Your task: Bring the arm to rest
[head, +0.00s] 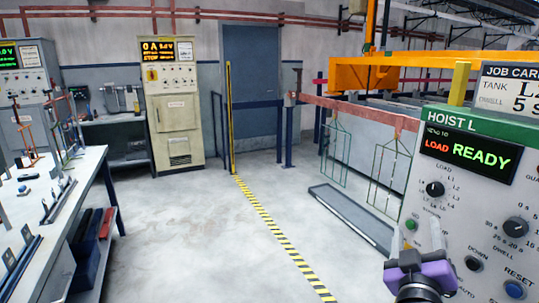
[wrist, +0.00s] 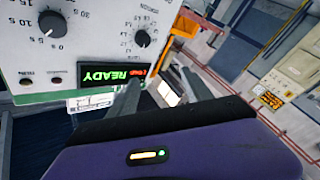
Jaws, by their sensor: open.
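My gripper (head: 418,282) shows at the bottom right of the head view, a purple and black body in front of the hoist panel's lower left part. In the wrist view its two grey fingers (wrist: 158,84) stand apart with nothing held between them. The white hoist control panel (head: 438,165) has a green "HOIST L" header and a display (head: 466,153) reading LOAD READY. The panel also fills the upper left of the wrist view (wrist: 95,45), upside down. The rest of my arm is mostly out of view.
Knobs and a blue RESET button (head: 514,289) sit on the panel. A white workbench (head: 75,190) with small racks stands at the left. An orange hoist beam (head: 400,72) and hanging green racks (head: 388,172) are behind the panel. The middle floor (head: 200,235) is clear.

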